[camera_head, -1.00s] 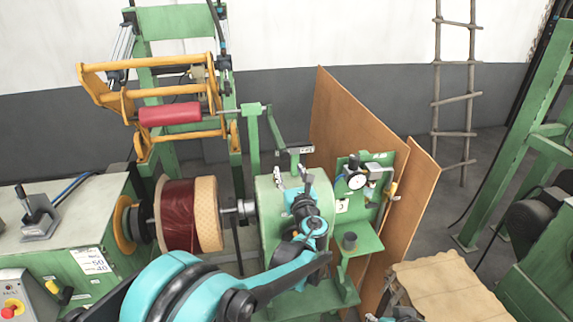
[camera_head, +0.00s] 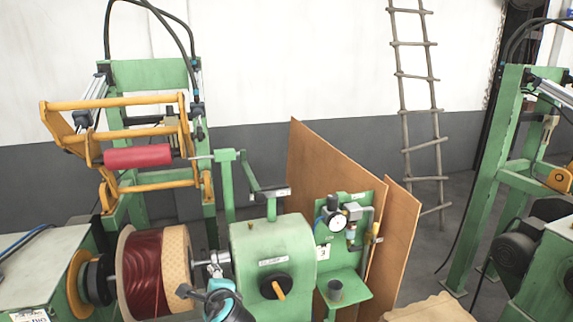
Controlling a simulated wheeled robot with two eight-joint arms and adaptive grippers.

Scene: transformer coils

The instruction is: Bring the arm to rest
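My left arm's teal wrist (camera_head: 222,290) shows at the bottom edge, left of centre, in the head view. Dark and silver parts at its end, my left gripper (camera_head: 208,284), lie in front of the winding machine's shaft. They are small and overlap the shaft, so I cannot tell whether the fingers are open or shut, or whether they touch it. The rest of this arm is below the frame. My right gripper is out of view.
A coil (camera_head: 143,272) of dark red winding sits on the shaft, left of the green machine housing (camera_head: 285,240). Behind are a yellow frame with a red roller (camera_head: 138,156), brown boards (camera_head: 335,180) and a ladder (camera_head: 403,92). Cardboard (camera_head: 430,309) lies at bottom right.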

